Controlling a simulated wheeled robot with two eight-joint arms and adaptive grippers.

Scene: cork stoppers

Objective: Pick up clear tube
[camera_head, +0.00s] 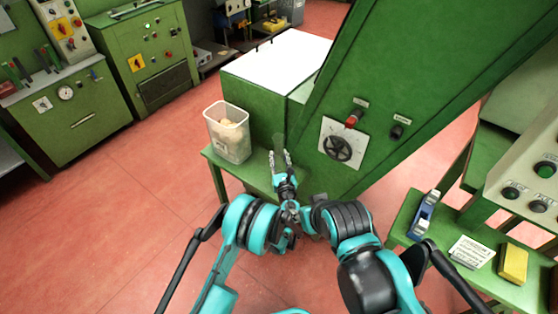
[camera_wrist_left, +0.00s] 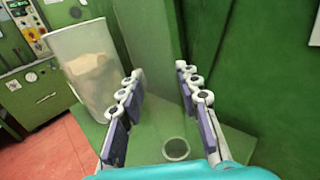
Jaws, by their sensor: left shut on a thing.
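My left gripper (camera_head: 281,160) is in front of the green machine, over a small green shelf. In the left wrist view its two fingers (camera_wrist_left: 158,112) stand apart on either side of a clear tube. The clear tube (camera_head: 279,144) is a faint see-through shape at the fingertips in the head view, hard to tell from the green behind it. In the left wrist view its round rim (camera_wrist_left: 175,149) shows low between the fingers. The gripper is shut on the tube. My right arm reaches in from the right, but its gripper cannot be made out.
A clear bin (camera_head: 228,143) with pale cork-like contents stands on the shelf (camera_head: 207,157), left of the gripper. The green machine (camera_head: 400,75) rises close behind and right, with a knob panel (camera_head: 327,155). A yellow block (camera_head: 513,263) lies on a right-hand bench.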

